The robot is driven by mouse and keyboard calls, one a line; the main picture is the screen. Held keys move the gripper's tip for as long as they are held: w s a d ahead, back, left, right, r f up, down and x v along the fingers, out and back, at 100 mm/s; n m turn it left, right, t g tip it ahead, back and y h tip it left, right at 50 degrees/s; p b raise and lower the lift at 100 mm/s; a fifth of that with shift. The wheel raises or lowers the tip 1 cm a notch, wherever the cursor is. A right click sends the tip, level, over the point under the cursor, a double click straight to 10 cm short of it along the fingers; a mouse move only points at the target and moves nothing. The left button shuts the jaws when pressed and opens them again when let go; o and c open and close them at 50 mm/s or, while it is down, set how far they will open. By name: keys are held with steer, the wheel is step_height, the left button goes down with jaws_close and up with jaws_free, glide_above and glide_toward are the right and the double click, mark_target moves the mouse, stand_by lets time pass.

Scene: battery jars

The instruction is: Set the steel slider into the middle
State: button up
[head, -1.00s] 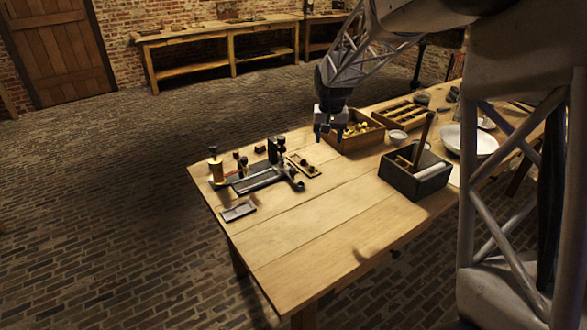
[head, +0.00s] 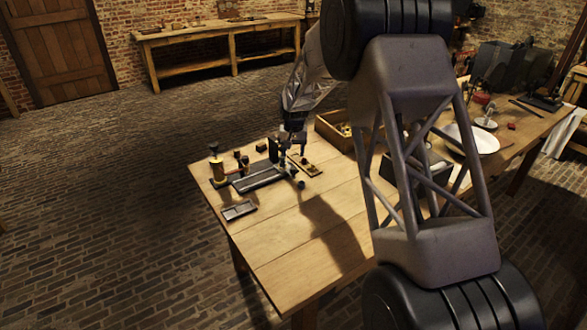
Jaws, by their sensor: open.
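A dark apparatus with a long flat metal bed (head: 258,178) stands on the left part of the wooden table. A brass cylinder (head: 217,171) stands upright at its left end, and a dark upright block (head: 273,151) is at its back right. I cannot make out for certain which small part is the steel slider. A small wooden board (head: 309,167) with little pieces on it lies just right of the apparatus. My gripper (head: 294,152) is open, low over the right end of the apparatus, beside the board. Its fingertips are small and partly merge with the dark parts.
A shallow grey tray (head: 239,210) lies at the table's left edge. A wooden box (head: 331,130) stands behind the board, partly hidden by my arm. A dark box (head: 432,172) and a white plate (head: 470,139) are to the right. The table's front is clear.

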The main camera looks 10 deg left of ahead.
mark_target(293, 168)
steer(key=shift+f, duration=0.15)
steer(key=shift+f, duration=3.75)
jaws_close()
